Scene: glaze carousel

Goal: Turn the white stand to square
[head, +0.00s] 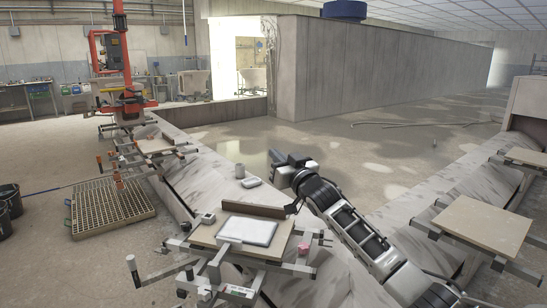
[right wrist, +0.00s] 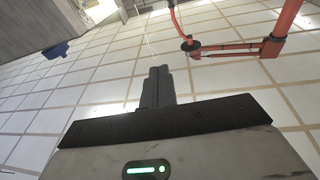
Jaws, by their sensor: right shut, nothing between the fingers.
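A stand with pale metal arms (head: 160,276) is in the near middle of the head view. It carries a tan board (head: 203,238), which lies skewed in the picture. A white slab (head: 247,231) lies on the board, with a brown bar (head: 253,210) along its far edge. My right gripper (head: 280,157) is beyond the stand, up and to the right of the board, and apart from it. In the right wrist view its fingers (right wrist: 157,86) are shut, empty, and point toward the ceiling. My left gripper is not in view.
Another board on a stand (head: 480,224) is at the right, and one (head: 155,146) at the far left. A floor grate (head: 112,208) lies left. A red-orange column (head: 124,60) stands behind it. Small grey items (head: 251,182) sit on the ledge. Open floor lies beyond.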

